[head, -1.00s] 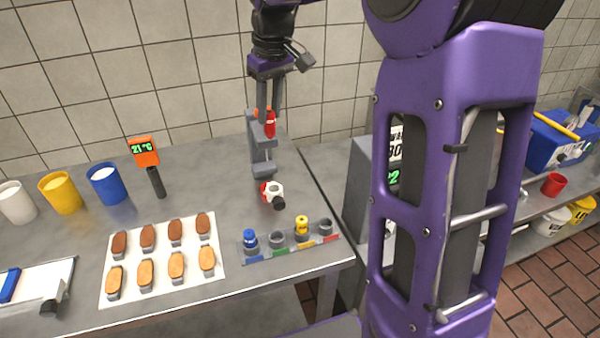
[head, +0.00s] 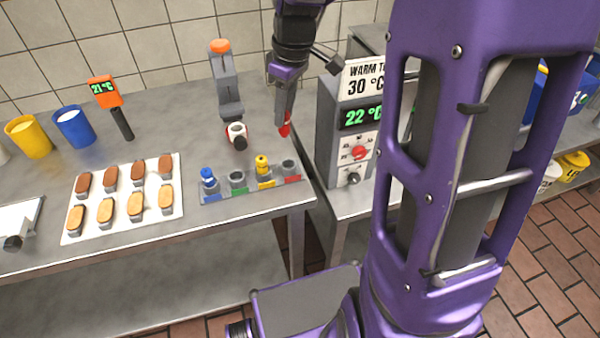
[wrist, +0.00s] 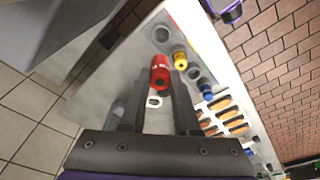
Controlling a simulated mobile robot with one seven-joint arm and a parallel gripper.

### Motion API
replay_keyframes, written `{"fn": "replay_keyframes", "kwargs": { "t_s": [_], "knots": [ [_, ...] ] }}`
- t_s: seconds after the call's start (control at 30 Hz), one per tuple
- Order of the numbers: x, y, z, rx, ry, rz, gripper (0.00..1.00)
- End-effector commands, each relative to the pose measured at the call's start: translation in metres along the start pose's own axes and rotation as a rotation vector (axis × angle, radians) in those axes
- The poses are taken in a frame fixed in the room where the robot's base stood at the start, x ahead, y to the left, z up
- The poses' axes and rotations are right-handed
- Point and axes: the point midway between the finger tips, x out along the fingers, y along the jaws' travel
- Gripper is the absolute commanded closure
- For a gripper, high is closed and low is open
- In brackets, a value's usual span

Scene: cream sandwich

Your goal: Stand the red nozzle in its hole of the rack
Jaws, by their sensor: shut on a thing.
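The red nozzle (head: 286,128) is held at the tips of my gripper (head: 284,120), above the back right of the table. In the wrist view the nozzle (wrist: 161,68) sits between the two fingertips (wrist: 158,82). The grey rack (head: 223,188) lies near the table's front right edge, below and left of the nozzle in the head view. Its red-marked hole (head: 290,167) at the right end is empty, and so is the green-marked one (head: 237,178). A blue nozzle (head: 208,178) and a yellow nozzle (head: 262,166) stand in the other two holes.
A grey stand with an orange top (head: 226,85) and a white-and-red ring piece (head: 237,132) stand left of my gripper. The warmer box (head: 350,130) is close on the right. A tray of biscuits (head: 120,225) lies left of the rack.

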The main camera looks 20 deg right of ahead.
Motion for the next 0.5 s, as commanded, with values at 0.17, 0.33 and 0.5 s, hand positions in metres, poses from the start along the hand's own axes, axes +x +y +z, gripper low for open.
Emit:
{"fn": "replay_keyframes", "kwargs": {
  "t_s": [0.17,0.33,0.5],
  "knots": [
    [0.013,-0.003,0.005,-0.016,0.000,-0.004,1.00],
    [0.045,-0.003,0.011,-0.017,-0.001,-0.006,1.00],
    [0.066,-0.003,0.013,-0.017,0.001,-0.004,1.00]
  ]
}}
